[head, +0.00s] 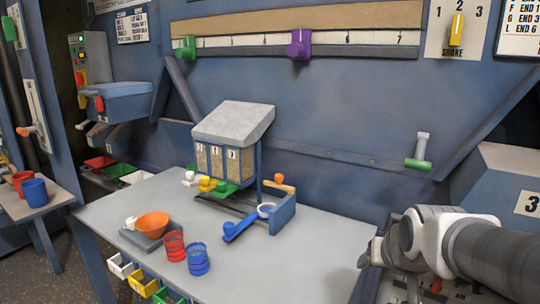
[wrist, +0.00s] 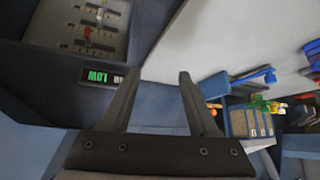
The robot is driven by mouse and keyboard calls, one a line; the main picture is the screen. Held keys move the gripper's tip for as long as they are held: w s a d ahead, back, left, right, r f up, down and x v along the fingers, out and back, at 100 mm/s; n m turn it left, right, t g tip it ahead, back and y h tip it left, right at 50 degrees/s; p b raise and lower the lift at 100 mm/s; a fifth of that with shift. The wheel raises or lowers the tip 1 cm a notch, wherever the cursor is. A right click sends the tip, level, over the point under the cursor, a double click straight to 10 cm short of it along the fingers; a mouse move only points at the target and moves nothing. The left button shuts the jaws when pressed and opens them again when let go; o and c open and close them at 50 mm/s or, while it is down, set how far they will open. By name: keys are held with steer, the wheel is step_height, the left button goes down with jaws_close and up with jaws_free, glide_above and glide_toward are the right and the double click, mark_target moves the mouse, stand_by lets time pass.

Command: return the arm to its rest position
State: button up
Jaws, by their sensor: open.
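My arm reaches in from the right edge of the head view, with the wrist over the table's right end. My gripper (wrist: 160,88) shows in the wrist view with its two dark fingers apart and nothing between them. In the head view only part of it (head: 366,256) shows, at the table's right edge. Below my wrist is a panel with slots and a red knob (wrist: 88,32), partly hidden in the head view. A small display beside it reads LOW in green (wrist: 97,76).
A green-handled lever (head: 418,163) is on the wall.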

steer(key=s+a+r+n+g+y, duration=0.1)
steer(key=s+a, duration=0.2)
steer(key=s, duration=0.4)
steer(key=s+a+n+g, duration=0.1)
steer(key=s+a, duration=0.2)
steer(key=s, duration=0.3)
step_height(320, 180, up, 22)
steer(key=p, duration=2.2)
steer(key=shift+s, duration=0.2)
